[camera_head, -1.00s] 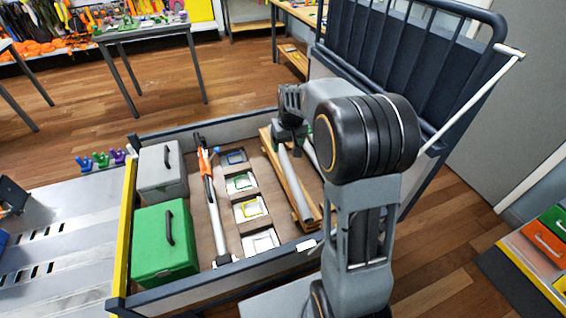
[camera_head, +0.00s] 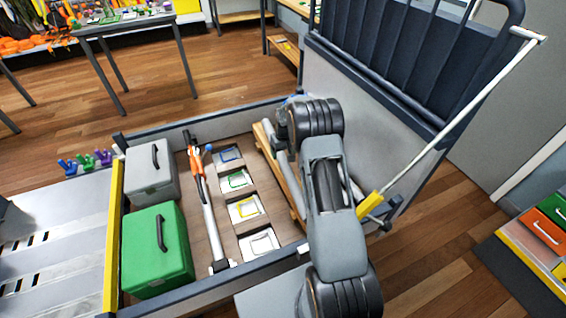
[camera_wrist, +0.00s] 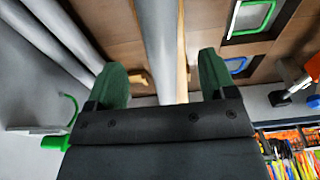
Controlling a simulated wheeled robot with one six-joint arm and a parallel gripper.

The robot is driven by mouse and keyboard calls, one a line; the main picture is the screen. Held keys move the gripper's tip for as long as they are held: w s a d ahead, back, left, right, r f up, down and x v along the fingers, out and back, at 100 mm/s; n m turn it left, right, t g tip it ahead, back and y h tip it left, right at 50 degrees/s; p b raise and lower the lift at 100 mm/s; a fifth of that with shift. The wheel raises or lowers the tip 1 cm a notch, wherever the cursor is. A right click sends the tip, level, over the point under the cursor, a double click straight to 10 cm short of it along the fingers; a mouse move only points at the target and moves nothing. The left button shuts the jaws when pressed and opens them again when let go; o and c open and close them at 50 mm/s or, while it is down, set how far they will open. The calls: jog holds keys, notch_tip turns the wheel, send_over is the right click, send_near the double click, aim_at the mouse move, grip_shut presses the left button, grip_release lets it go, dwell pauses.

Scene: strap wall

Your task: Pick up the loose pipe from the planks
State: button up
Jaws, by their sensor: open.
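The loose pipe (camera_wrist: 160,45) is a grey round tube. In the wrist view it runs lengthwise between my gripper's two green fingers (camera_wrist: 160,68), with a gap on each side. My gripper is open, and whether it touches the pipe cannot be told. A wooden plank (camera_wrist: 183,60) shows just right of the pipe. In the head view the planks (camera_head: 268,150) show along the left edge of my arm. My arm hides most of the pipe and the gripper's fingers there.
Further grey tubes (camera_wrist: 35,40) lie left in the wrist view. The cargo bed holds a green case (camera_head: 150,260), a grey case (camera_head: 148,185), a long orange-and-grey bar (camera_head: 205,205) and several framed recesses (camera_head: 245,208). An upright grey panel (camera_head: 385,125) stands right of my arm.

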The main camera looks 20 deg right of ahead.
aim_at(283, 159)
jog(key=shift+w+f, duration=0.2)
jog(key=shift+f, duration=2.6)
jog(key=shift+c, duration=0.3)
jog(key=c, duration=1.1)
